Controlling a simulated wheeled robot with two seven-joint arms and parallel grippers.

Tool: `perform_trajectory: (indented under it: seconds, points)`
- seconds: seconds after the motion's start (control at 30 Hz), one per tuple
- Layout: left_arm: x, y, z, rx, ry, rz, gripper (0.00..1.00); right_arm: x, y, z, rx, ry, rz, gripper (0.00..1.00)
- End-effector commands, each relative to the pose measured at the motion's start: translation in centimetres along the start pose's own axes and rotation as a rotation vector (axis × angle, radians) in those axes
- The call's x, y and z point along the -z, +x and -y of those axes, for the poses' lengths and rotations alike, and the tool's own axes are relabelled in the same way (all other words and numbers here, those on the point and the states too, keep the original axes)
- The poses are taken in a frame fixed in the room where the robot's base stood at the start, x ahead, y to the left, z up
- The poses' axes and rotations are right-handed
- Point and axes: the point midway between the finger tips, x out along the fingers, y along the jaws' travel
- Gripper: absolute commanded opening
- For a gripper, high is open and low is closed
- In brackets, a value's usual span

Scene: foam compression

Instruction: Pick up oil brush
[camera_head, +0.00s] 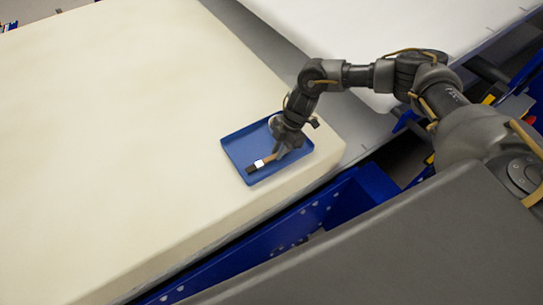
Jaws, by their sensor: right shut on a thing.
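The oil brush (260,164) lies at the blue tray, with a dark end, a pale band and a brownish handle. Its handle end runs under my right gripper (280,153), which reaches down over the tray from the right and is shut on the brush. The jaws hide part of the handle. I cannot tell whether the brush touches the tray floor. The blue tray (240,149) sits on the near right corner of a large cream foam block. My left gripper is not in view.
The cream foam block (130,130) fills the left and middle, its top otherwise clear. A blue metal frame (260,255) runs along its near edge. A grey surface (265,40) and a white slab (390,30) lie beyond on the right.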

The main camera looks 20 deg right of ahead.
Motion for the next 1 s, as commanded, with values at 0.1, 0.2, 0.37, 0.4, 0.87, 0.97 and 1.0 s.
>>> perform_trajectory:
  seconds: [0.1, 0.2, 0.37, 0.4, 0.87, 0.97, 1.0]
  points:
    - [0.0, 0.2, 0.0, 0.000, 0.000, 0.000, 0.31, 0.0, -0.1, 0.0, -0.001, 0.000, 0.000, 0.00]
    - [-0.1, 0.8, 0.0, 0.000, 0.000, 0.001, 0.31, 0.2, -0.5, -0.1, -0.003, -0.002, -0.001, 0.00]
    - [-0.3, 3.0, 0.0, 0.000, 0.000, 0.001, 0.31, 0.9, -2.3, -0.2, -0.006, -0.005, -0.001, 0.00]
    - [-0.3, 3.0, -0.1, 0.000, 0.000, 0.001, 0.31, 1.0, -3.4, 0.5, -0.005, -0.003, -0.001, 0.00]
    - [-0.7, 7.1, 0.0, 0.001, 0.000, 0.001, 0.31, -0.4, -12.2, 9.3, -0.004, -0.001, 0.002, 0.00]
    - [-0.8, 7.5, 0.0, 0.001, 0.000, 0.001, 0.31, -0.8, -13.2, 10.7, -0.004, 0.000, 0.003, 0.00]
    - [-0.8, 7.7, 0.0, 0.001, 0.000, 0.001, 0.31, -0.8, -13.5, 11.1, -0.004, -0.001, 0.001, 0.00]
